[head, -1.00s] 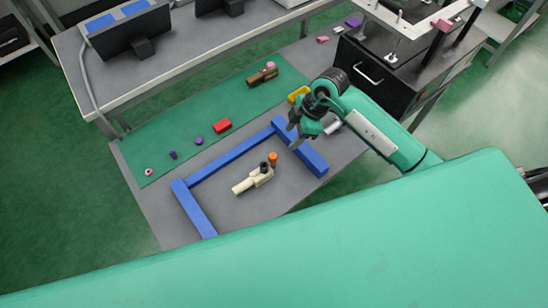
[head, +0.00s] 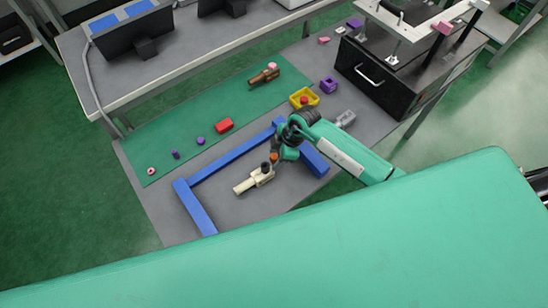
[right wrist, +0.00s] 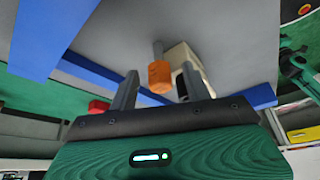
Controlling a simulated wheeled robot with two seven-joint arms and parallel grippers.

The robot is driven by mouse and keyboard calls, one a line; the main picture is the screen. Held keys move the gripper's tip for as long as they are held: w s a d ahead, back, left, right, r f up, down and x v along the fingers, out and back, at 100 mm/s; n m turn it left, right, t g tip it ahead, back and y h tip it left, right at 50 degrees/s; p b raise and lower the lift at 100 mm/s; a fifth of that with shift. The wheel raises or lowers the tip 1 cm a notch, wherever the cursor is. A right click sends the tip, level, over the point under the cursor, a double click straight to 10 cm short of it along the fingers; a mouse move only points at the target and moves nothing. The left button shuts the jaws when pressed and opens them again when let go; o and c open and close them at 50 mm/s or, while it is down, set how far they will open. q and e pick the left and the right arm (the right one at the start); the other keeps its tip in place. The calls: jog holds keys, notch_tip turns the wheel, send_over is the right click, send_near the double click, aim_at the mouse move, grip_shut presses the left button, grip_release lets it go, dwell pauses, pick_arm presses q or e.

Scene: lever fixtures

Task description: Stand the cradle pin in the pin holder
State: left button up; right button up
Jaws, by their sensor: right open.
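An orange-headed pin, which looks like the cradle pin (head: 274,156), is at the right end of a cream lever fixture (head: 254,180). In the right wrist view its orange head (right wrist: 159,74) has a grey shaft beyond it, and the cream body (right wrist: 182,56) is beside it. My right gripper (head: 275,153) is over this end of the fixture. Its fingers (right wrist: 158,84) are open, one on each side of the orange head, with visible gaps. The pin holder is not certain; a purple block with an opening (head: 328,85) may be it. My left gripper is not in view.
A blue frame (head: 230,153) surrounds the fixture on the grey table. A yellow tray (head: 304,97) with a red piece and a grey part (head: 346,118) lie beyond my right arm. A red block (head: 224,125) and small purple pieces lie on the green mat (head: 185,122).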

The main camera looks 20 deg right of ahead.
jog(key=c, duration=1)
grip_shut()
jog(key=shift+r, duration=0.15)
